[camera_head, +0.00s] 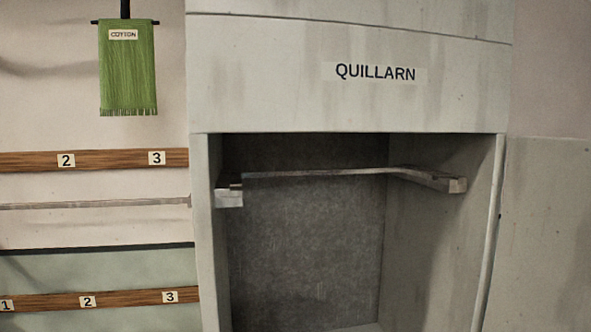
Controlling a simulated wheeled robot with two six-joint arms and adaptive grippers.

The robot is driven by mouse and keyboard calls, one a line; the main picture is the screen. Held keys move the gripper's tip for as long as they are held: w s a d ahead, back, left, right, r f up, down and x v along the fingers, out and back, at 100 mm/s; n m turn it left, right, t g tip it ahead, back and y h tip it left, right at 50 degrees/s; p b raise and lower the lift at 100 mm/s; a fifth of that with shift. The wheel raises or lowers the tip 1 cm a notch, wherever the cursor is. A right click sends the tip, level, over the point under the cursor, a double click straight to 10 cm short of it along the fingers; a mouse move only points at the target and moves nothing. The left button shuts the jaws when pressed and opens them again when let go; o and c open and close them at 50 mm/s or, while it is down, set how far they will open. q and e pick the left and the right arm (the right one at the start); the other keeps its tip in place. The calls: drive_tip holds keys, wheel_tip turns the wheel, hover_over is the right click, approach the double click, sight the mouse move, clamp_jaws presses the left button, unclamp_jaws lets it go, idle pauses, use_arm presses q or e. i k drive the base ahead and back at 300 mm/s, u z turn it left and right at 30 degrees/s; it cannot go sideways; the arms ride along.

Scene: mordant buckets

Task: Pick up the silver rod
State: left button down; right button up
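No separate rod can be made out with certainty. A thin pale grey bar (95,203) runs level along the left wall and ends at the cabinet's left side; I cannot tell whether it is the silver rod or a fixed rail. Inside the open cabinet marked QUILLARN (205,230), a grey metal bracket (315,173) spans the back, with an arm coming forward on each side. Nothing is seen lying across the two arm ends. Neither of my grippers is in view.
A green fringed cloth (127,75) labelled COTTON hangs at the upper left. Numbered wooden strips, an upper (110,160) and a lower (125,299), cross the left wall. The cabinet is empty below its bracket. A plain grey wall (550,230) stands at the right.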

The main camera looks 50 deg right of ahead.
sight(281, 174)
drive_tip(key=z, duration=0.75)
drive_tip(key=i, duration=1)
drive_tip(key=z, duration=0.9)
